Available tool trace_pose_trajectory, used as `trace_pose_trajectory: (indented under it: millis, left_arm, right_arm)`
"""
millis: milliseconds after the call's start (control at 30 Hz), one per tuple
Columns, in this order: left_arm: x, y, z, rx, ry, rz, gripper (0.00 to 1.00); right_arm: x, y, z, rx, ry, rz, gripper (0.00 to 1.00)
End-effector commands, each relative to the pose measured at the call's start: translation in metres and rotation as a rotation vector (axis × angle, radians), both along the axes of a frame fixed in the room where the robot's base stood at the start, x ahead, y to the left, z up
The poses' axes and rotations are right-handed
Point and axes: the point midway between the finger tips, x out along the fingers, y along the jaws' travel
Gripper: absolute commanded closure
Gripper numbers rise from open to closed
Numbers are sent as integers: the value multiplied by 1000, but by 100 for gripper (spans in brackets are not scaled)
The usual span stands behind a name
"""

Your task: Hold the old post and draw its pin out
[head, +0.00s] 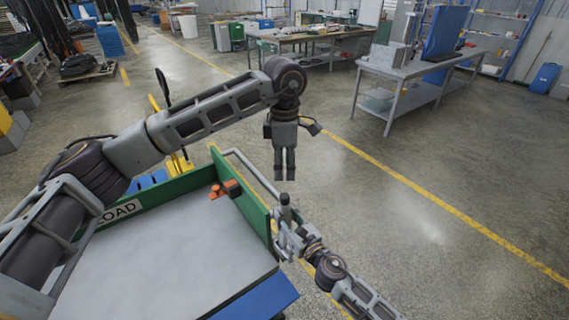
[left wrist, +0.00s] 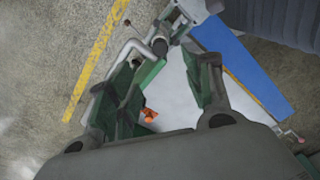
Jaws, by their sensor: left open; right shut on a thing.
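The old post (head: 285,212) is a short, dark grey upright cylinder at the right edge of the green cart. Its round dark top also shows in the left wrist view (left wrist: 161,46). My right gripper (head: 287,232) is shut around the post, low down; it also shows in the left wrist view (left wrist: 184,16). My left gripper (head: 285,177) points straight down, open and empty, above the post in the head view and apart from it. Its two fingers stand wide apart in the left wrist view (left wrist: 180,72). I cannot make out the pin separately from the post's top.
The cart (head: 150,205) has a green rim, a grey bed and a bent metal handle (head: 250,172). Orange pieces (head: 224,190) lie in its far corner. A grey workbench (head: 425,72) stands far off at the right. The floor right of the cart is clear.

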Motion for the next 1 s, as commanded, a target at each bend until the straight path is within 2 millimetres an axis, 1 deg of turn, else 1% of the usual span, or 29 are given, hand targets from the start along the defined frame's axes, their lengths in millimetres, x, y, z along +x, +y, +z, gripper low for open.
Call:
trace_pose_trajectory:
  millis: [400, 567, 767, 1000]
  left_arm:
    - [0, 0, 0, 0, 0, -9, 49]
    - [0, 0, -4, 0, 1, -9, 49]
    - [0, 0, -17, 1, 3, -9, 49]
    - [-1, 0, -44, 1, 3, -9, 49]
  right_arm:
    - [0, 0, 0, 0, 0, 0, 100]
    - [0, 0, 0, 0, 0, 0, 100]
    - [0, 0, 0, 0, 0, 0, 100]
    - [0, 0, 0, 0, 0, 0, 100]
